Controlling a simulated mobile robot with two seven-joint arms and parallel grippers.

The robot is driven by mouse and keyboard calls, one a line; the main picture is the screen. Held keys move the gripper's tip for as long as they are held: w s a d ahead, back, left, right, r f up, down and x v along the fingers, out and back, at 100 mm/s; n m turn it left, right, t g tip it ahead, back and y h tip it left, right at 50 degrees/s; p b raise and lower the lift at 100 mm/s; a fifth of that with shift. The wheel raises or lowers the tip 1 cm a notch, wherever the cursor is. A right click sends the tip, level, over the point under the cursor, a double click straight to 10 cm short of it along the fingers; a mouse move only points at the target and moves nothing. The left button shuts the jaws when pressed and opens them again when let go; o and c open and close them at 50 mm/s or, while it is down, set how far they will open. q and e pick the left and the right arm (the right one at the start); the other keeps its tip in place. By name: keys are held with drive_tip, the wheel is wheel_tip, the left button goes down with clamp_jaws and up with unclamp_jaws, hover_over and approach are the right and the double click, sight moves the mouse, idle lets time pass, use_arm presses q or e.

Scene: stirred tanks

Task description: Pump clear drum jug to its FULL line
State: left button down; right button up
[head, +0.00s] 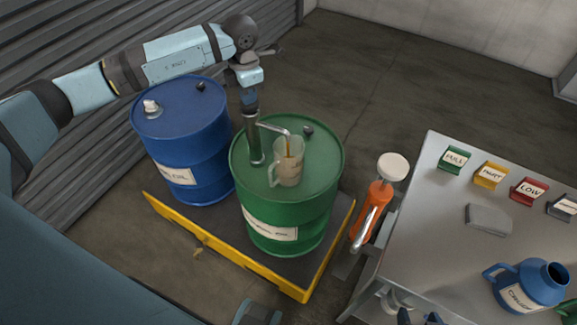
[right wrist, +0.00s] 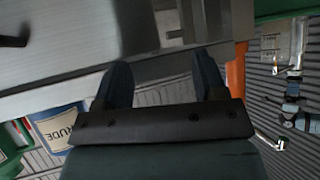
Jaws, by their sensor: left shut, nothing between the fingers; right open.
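The clear jug (head: 290,172) stands upright on top of the green drum (head: 318,190). It holds brownish liquid in its lower part, and a thin brown stream falls into it from the pump's spout (head: 272,127). The jug's FULL line cannot be made out. The pump (head: 254,145) rises from the drum top, left of the jug. My left gripper (head: 250,102) is shut and empty, pointing down at the pump's top, which it partly hides. My right gripper (head: 420,318) is at the bottom edge, low by the table; the right wrist view shows its fingers (right wrist: 162,85) apart and empty.
A blue drum (head: 190,145) stands left, on the same yellow-edged pallet (head: 225,248). An orange canister (head: 372,210) stands between pallet and table. The metal table (head: 430,215) bears several labelled coloured blocks, a grey pad (head: 488,219) and a blue jug (head: 528,286).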

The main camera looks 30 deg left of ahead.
use_arm(q)
drive_tip(key=shift+f, duration=0.3)
drive_tip(key=shift+r+p, duration=2.05)
drive_tip(key=shift+r, duration=1.95)
